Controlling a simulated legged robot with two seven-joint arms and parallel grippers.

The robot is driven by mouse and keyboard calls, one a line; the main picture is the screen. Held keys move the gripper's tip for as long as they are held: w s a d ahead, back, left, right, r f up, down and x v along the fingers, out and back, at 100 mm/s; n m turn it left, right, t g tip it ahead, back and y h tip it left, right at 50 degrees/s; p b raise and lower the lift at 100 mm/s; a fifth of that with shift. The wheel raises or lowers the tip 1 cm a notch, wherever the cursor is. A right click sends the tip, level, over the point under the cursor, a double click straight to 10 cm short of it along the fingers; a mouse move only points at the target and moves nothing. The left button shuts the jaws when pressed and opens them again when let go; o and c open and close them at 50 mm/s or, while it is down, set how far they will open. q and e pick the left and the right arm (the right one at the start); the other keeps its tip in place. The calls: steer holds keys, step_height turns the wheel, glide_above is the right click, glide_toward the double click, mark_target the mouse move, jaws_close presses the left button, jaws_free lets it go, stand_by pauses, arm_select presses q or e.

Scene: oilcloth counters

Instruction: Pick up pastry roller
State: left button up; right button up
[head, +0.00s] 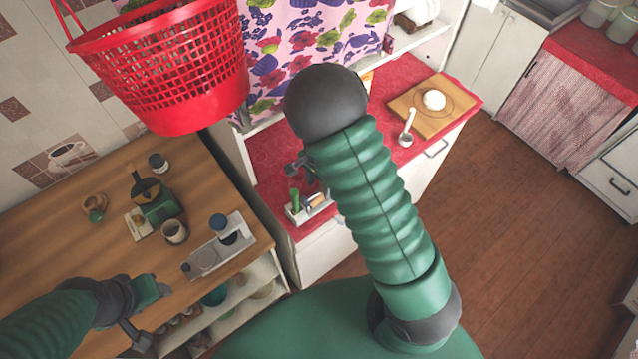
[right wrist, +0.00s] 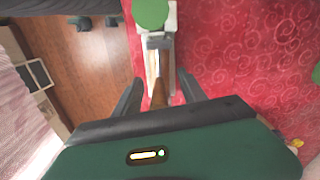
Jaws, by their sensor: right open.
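What looks like the pastry roller, with a brown wooden handle (right wrist: 159,96) and a paler metal part, lies in or at a narrow white tray (right wrist: 171,22) on the red counter. In the head view this tray (head: 296,217) sits near the counter's left end, with a brown piece (head: 316,200) in it. My right gripper (right wrist: 161,86) is open; the handle shows between its fingers, and I cannot tell how far below. In the head view my right gripper (head: 300,168) is partly hidden behind my arm. My left gripper (head: 154,314) looks open and empty by the wooden counter's front edge.
A red basket (head: 180,75) hangs at upper left. The wooden counter (head: 75,235) holds a coffee grinder and cups.

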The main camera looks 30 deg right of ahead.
steer(key=shift+f, duration=0.55)
steer(key=shift+d+f, duration=0.1)
steer(key=shift+f, duration=0.15)
steer(key=shift+d+f, duration=0.2)
steer(key=shift+d, duration=0.45)
steer(key=shift+c, duration=0.2)
steer(key=shift+d+f, duration=0.1)
steer(key=shift+d, duration=0.3)
steer(key=c, duration=0.5)
steer(key=shift+c, duration=1.1)
steer(key=shift+a, duration=0.3)
steer(key=shift+c, duration=1.2)
steer(key=shift+a+r, duration=0.2)
steer(key=shift+a, duration=0.25)
jaws_close()
arm_select(q)
steer(key=shift+d+r, duration=0.2)
steer(key=shift+d, duration=0.3)
